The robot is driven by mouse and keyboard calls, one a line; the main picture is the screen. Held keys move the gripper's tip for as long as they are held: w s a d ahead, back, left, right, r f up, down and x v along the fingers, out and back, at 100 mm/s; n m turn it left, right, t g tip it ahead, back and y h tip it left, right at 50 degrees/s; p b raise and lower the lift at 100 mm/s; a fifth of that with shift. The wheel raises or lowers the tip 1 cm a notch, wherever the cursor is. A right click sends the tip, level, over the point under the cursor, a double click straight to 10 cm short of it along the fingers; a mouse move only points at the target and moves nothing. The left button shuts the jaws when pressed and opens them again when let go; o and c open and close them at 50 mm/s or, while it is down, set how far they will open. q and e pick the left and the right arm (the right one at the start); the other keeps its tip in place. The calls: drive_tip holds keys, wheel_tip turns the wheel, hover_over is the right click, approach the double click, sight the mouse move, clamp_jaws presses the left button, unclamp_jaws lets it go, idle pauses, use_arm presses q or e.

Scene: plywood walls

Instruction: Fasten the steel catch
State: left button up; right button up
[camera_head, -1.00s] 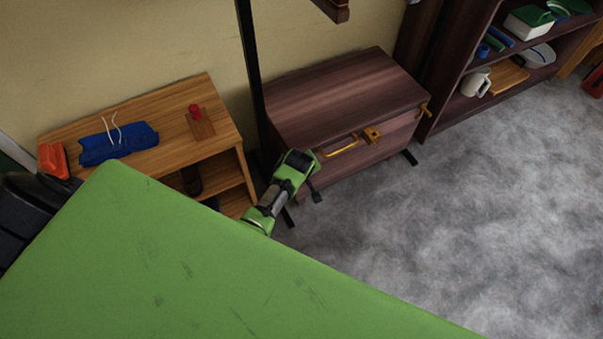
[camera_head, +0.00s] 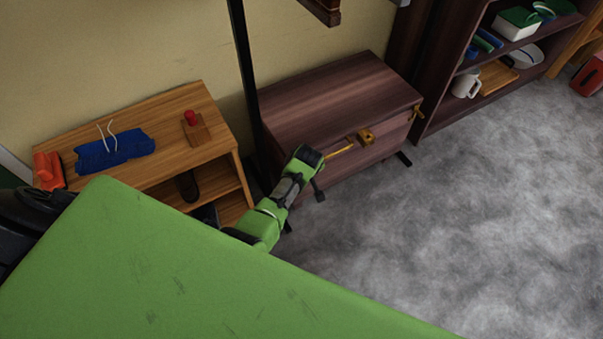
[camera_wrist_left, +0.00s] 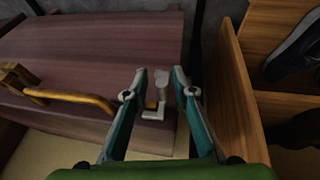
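The steel catch (camera_wrist_left: 161,108) is a small grey fitting at one end of the dark wooden chest's front, in the left wrist view. My left gripper (camera_wrist_left: 159,70) is open, with one finger on each side of the catch. I cannot tell whether either finger touches it. The dark chest (camera_head: 340,97) stands against the wall in the head view, where my left arm covers the end with the steel catch. The chest has a brass handle (camera_wrist_left: 72,98), a brass middle fitting (camera_head: 366,136) and a brass catch (camera_head: 415,112) at its right end. My right gripper is out of view.
A light wooden shelf unit (camera_head: 180,170) stands left of the chest, close beside my left gripper, with a dark shoe (camera_wrist_left: 293,50) inside. A black post (camera_head: 245,75) rises between them. A dark bookcase (camera_head: 437,115) is at the right. The grey floor (camera_head: 450,220) in front is clear.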

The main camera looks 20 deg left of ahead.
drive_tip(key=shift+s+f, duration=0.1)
use_arm(q)
drive_tip(key=shift+a, duration=0.1)
drive_tip(key=shift+v, duration=3.75)
